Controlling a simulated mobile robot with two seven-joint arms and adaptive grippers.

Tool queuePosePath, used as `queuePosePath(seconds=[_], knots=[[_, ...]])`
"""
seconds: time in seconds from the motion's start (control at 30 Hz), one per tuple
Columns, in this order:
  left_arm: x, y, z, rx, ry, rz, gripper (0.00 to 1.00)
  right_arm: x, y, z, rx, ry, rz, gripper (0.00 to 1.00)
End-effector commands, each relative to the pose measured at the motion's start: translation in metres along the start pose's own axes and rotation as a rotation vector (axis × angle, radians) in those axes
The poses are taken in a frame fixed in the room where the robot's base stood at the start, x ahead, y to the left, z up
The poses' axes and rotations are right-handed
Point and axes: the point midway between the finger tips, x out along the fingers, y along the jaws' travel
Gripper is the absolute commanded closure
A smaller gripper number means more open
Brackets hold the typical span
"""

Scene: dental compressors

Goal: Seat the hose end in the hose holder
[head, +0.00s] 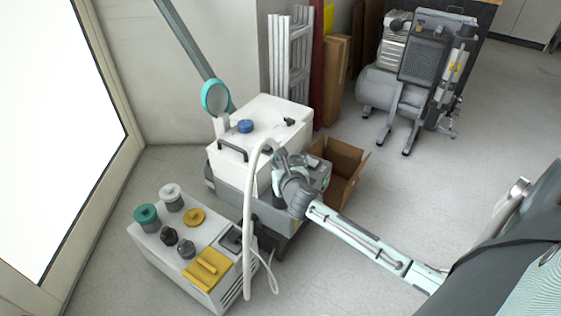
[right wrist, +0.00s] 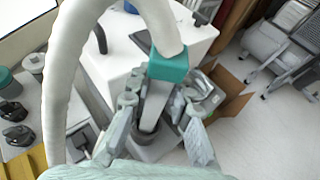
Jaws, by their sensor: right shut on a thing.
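A thick white hose (head: 248,215) arches up from beside the low white unit and comes down to my right gripper (head: 285,165). In the right wrist view the hose (right wrist: 62,75) ends in a teal collar (right wrist: 168,64) and a pale, tapering hose end (right wrist: 155,102). My right gripper (right wrist: 160,108) is shut on the hose end, with a finger on either side. The hose end points down at a dark round socket (right wrist: 146,134), probably the hose holder. I cannot tell whether the tip is inside it or just above it. My left gripper is not in view.
A white cabinet (head: 275,110) with a blue cap stands behind the gripper. The low white unit (head: 165,262) with several caps stands front left. An open cardboard box (head: 345,160) is just right of the gripper. A compressor (head: 415,70) stands back right; the floor between is clear.

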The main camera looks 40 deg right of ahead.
Motion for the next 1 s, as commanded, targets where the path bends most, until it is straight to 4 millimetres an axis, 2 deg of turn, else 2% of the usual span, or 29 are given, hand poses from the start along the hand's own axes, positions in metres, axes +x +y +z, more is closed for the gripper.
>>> queuePosePath(seconds=[0.33, 0.73, 1.0], knots=[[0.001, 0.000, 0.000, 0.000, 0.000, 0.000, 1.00, 0.001, 0.000, -0.001, -0.001, -0.001, 0.000, 1.00], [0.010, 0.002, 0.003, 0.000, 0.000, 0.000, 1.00, 0.008, 0.000, -0.017, -0.001, -0.001, 0.000, 1.00], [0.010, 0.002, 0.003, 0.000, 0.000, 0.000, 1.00, 0.009, 0.000, -0.019, -0.001, -0.002, 0.000, 1.00]])
